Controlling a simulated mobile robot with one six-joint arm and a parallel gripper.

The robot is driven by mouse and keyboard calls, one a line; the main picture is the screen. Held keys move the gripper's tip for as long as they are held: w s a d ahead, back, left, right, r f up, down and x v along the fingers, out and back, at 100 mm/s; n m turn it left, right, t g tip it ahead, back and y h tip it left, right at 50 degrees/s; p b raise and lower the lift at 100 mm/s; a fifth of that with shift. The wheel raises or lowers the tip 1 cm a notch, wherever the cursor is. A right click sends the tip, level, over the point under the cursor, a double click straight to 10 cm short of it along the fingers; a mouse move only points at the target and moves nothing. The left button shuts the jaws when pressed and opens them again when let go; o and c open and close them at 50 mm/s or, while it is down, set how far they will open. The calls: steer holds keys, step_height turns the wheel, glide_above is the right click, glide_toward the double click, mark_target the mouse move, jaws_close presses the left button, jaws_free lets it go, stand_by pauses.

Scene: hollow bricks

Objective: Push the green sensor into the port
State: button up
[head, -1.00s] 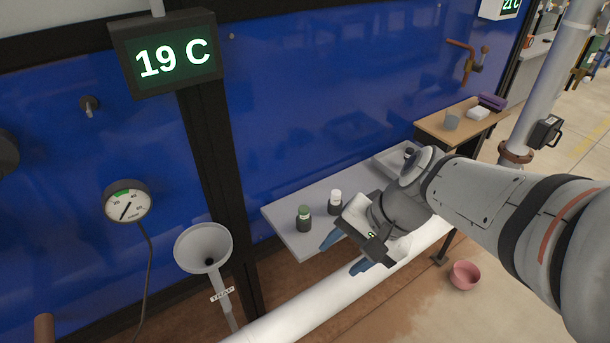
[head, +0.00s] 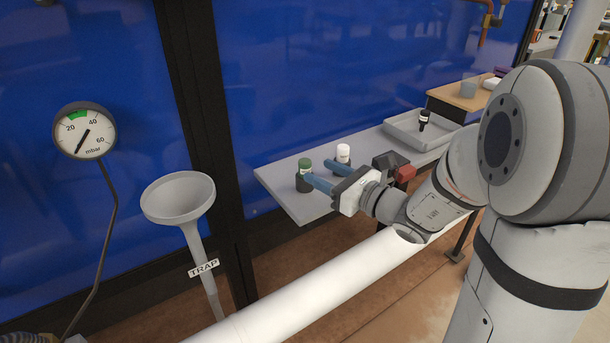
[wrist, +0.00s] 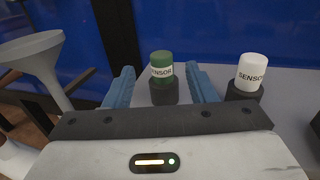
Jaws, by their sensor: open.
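The green sensor (head: 305,167) stands upright in a dark holder (head: 304,183) near the left end of a grey shelf. In the wrist view the green sensor (wrist: 162,66), labelled SENSOR, shows between my two blue fingers, just beyond their tips. My gripper (head: 323,174) is open and empty, its fingers level with the holder. A white sensor (head: 343,153) stands in a similar dark holder to the right, outside the right finger; it also shows in the wrist view (wrist: 252,72). I cannot make out the port for certain.
A funnel (head: 178,198) marked TRAP and a gauge (head: 84,131) are at left. A thick white pipe (head: 330,275) runs in front of the shelf (head: 290,203).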

mark_target(310, 166)
steer(key=b+x, duration=0.1)
steer(key=x, duration=0.5)
steer(key=shift+w+f, duration=0.1)
steer(key=shift+c, duration=0.3)
steer(key=c, duration=1)
